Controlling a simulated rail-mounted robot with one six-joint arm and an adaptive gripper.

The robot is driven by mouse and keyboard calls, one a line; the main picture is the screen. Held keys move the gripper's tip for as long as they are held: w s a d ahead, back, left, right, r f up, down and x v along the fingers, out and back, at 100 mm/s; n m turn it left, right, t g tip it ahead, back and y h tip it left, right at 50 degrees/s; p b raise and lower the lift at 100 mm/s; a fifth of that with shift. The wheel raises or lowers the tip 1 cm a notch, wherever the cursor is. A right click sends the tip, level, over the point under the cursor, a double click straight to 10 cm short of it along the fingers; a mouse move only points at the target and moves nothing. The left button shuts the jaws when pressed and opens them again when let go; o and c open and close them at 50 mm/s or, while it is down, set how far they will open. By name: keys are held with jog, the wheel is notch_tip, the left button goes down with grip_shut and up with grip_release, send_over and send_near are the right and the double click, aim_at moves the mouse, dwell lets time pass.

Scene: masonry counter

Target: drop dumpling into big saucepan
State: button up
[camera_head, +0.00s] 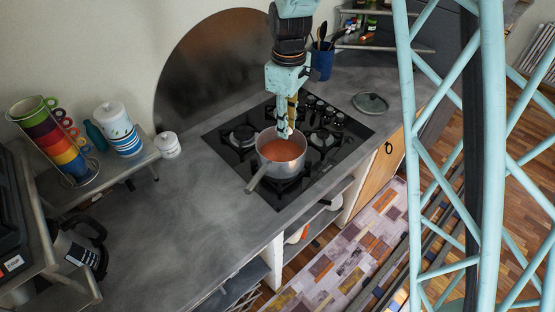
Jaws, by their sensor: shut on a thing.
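The big saucepan (262,169) is a metal pot with reddish-brown contents and one handle toward the lower left. It stands on the black stovetop. My gripper (286,133) points down over the far right part of the pan opening, its tips at or just inside the rim. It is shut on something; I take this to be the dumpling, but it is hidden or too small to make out. I cannot tell whether the tips touch the contents.
The black stovetop (338,150) has other burners around the pan. A glass lid (370,103) lies on the right of the counter. A blue utensil cup (322,62) stands behind my gripper. Stacked colored cups (52,135) and canisters are at left. The counter (180,215) is clear at front left.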

jog(key=o, duration=0.8)
jog(key=shift+r, duration=0.2)
notch_tip(320, 180, up, 12)
jog(key=shift+f, duration=0.2)
dwell(0.4)
dwell(0.9)
